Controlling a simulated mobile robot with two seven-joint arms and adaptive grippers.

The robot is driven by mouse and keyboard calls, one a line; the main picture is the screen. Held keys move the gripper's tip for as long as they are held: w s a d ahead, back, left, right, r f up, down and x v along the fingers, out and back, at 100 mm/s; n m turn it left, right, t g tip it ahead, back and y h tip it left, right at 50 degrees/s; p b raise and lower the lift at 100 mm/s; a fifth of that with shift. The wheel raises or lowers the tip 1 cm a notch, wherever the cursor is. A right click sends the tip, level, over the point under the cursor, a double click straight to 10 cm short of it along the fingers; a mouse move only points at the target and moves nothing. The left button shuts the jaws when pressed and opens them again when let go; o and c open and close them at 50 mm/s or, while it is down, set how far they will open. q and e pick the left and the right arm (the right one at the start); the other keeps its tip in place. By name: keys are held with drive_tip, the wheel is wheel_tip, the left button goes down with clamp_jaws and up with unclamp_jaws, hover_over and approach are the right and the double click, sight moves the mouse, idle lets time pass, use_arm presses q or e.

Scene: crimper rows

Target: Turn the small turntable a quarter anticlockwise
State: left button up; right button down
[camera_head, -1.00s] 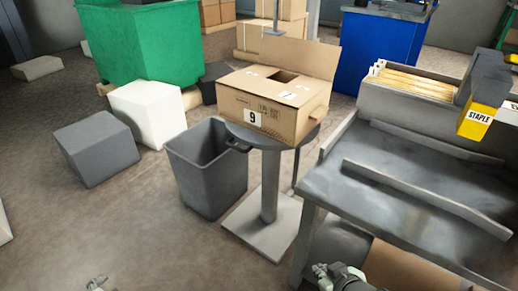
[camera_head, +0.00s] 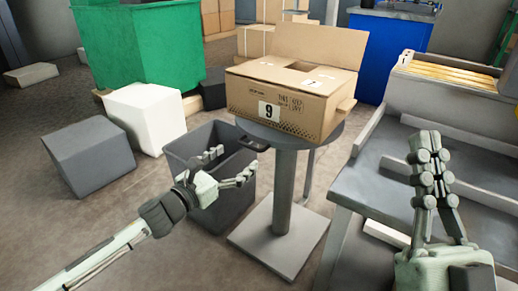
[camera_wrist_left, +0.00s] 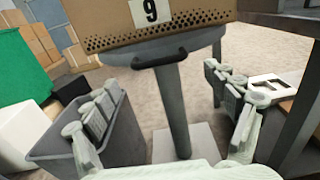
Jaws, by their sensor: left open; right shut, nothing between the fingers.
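The small turntable (camera_head: 335,135) is a round grey plate on a post with a square foot. A black handle (camera_head: 252,141) sticks out at its front left; in the left wrist view the handle (camera_wrist_left: 160,60) shows below the box, ahead of the fingers. An open cardboard box (camera_head: 285,100) marked 9 sits on the plate. My left gripper (camera_head: 230,165) is open and empty, below and left of the handle, apart from it, in front of the grey bin. My right gripper (camera_head: 433,150) is shut and empty, pointing up over the workbench at the right.
A grey bin (camera_head: 225,205) stands left of the turntable post. The grey workbench (camera_head: 375,180) with raised rails is close on the right. A white block (camera_head: 145,115), a grey block (camera_head: 90,157) and a green container (camera_head: 135,45) stand at the left.

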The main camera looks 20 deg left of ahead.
sight(250, 147)
use_arm(q)
drive_tip(key=x, duration=0.6)
drive_tip(key=shift+w, duration=0.35)
drive_tip(key=shift+d, duration=0.1)
drive_tip(key=c, duration=1.4)
